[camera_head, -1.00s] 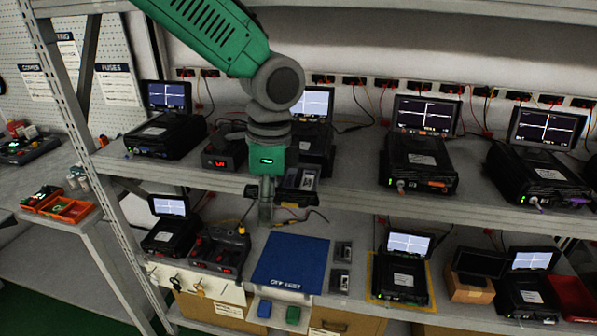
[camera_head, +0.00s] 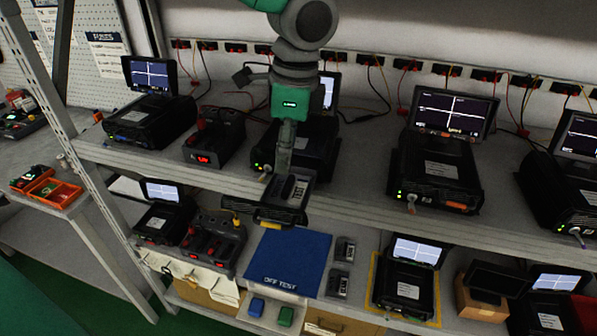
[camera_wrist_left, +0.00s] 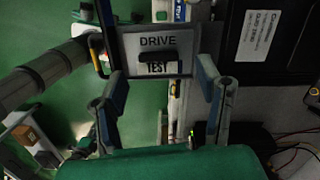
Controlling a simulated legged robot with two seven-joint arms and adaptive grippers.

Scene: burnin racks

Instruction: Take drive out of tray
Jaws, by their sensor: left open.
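My left gripper (camera_head: 285,170) hangs down in front of the upper shelf, with its fingers seen edge-on. In the wrist view it (camera_wrist_left: 160,85) is open, one finger on each side of a grey plate labelled "DRIVE TEST" (camera_wrist_left: 180,45). A black bar lies across the label. I cannot tell whether the fingers touch the plate. In the head view a dark tray (camera_head: 266,214) juts over the shelf edge below the gripper, in front of a black tester (camera_head: 322,150). A drive-like grey and black piece (camera_head: 296,188) sits on it, partly hidden by the fingers. My right gripper is out of view.
The lower shelf holds a blue "OFF TEST" mat (camera_head: 285,260), with small drive-like blocks (camera_head: 340,265) to its right. A dock with red parts (camera_head: 212,243) stands left of it. Other testers with screens (camera_head: 440,160) line the upper shelf.

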